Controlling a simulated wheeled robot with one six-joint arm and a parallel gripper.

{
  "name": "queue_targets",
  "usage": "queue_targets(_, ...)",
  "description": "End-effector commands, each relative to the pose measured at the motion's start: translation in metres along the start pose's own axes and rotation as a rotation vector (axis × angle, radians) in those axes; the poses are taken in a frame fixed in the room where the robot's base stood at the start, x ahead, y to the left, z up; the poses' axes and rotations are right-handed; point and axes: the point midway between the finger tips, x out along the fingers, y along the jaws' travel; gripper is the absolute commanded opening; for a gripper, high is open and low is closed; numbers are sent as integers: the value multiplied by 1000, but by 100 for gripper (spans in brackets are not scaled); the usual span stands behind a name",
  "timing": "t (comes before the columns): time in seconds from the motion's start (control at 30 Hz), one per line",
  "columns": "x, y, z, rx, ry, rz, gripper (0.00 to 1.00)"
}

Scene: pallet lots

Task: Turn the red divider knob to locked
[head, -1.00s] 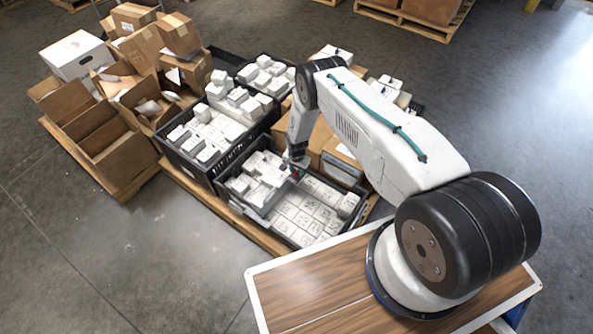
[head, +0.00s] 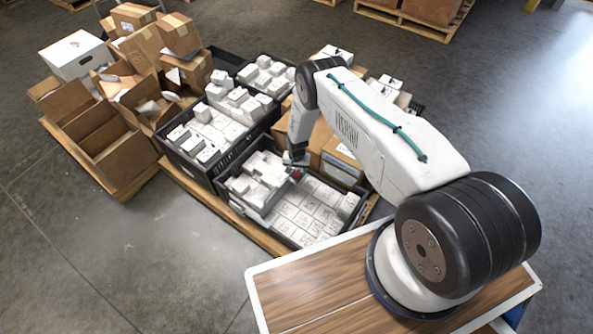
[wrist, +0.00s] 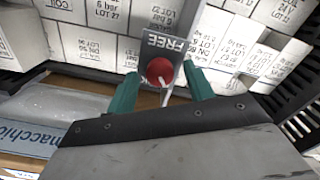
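The red divider knob (wrist: 160,70) is round and sits on the grey divider (wrist: 177,30) in the wrist view. A white "FREE" label, upside down, lies just above it, and another label beside the knob is partly covered. A pale pointer mark runs from the knob toward the bottom of the picture. My gripper (wrist: 161,73) has its two teal fingers on either side of the knob, with a visible gap on each side. It is open. In the head view the knob (head: 297,173) is a small red spot below my gripper's end, at the black crate (head: 262,229).
White labelled boxes (head: 308,206) fill the crate on both sides of the divider. A second black crate (head: 193,167) of white boxes stands behind left. Open cardboard boxes (head: 118,158) sit on a pallet at left. Brown cartons (head: 340,160) stand right of my gripper.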

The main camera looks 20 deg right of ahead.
Motion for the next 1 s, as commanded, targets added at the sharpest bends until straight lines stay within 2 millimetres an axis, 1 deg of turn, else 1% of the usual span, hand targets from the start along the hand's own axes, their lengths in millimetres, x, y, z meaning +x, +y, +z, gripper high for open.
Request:
queue_targets(0.13, -1, 0, 0, 0, 0, 0, 52)
queue_targets(0.23, -8, 0, -1, 0, 1, -1, 52)
queue_targets(0.5, -52, 0, -1, 0, 1, -1, 52)
queue_targets(0.6, -65, -1, -1, 0, 1, -1, 52)
queue_targets(0.7, -74, 0, 0, 0, 0, 0, 52)
queue_targets(0.8, -78, 0, 0, 0, 0, 0, 52)
queue_targets(1.0, -78, 0, 0, 0, 0, 0, 52)
